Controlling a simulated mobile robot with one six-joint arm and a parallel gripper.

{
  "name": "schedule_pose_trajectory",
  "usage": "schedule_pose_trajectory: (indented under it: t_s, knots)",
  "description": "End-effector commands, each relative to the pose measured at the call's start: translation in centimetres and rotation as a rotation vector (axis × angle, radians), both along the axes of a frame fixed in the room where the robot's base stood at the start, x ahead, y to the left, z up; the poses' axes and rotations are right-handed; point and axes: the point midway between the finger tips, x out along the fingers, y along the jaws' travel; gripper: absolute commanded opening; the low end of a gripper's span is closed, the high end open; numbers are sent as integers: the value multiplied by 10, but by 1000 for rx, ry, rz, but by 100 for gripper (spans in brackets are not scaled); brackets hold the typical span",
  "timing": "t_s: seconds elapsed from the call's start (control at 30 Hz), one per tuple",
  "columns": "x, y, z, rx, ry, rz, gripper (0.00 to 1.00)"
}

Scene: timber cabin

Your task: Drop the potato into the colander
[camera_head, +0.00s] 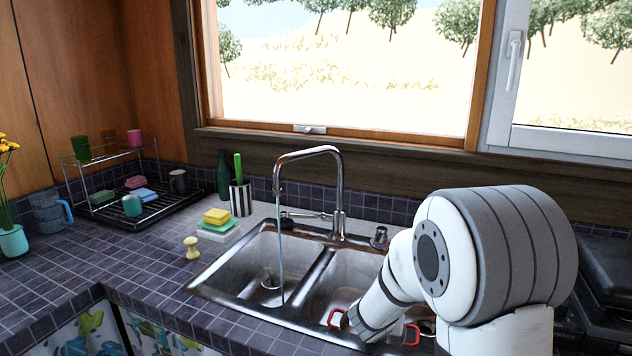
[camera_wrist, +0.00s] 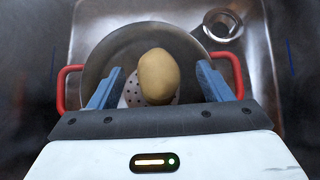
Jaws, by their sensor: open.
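The potato (camera_wrist: 158,76) is a tan, rounded lump in the middle of the wrist view, between the two blue fingers of my gripper (camera_wrist: 159,70). The fingers stand apart, with a gap on each side of the potato. Below it is the grey metal colander (camera_wrist: 122,50) with red handles, standing in the right sink basin. The potato appears over the perforated bottom; I cannot tell if it touches it. In the head view the colander shows mainly by its red handles (camera_head: 336,318), as my arm covers the rest. The potato is hidden there.
The double sink's left basin (camera_head: 258,268) has water running from the tall faucet (camera_head: 338,190). A drain (camera_wrist: 222,25) shows beyond the colander.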

Motion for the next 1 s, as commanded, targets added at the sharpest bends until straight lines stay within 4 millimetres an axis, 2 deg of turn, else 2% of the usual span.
schedule_pose_trajectory:
  t_s: [0.17,0.6,0.8,1.0]
  knots:
    - [0,0,6,1,-1,-1,72]
    - [3,0,86,1,-3,-1,72]
    - [3,-1,100,0,0,-1,72]
    - [3,-1,100,0,0,-1,72]
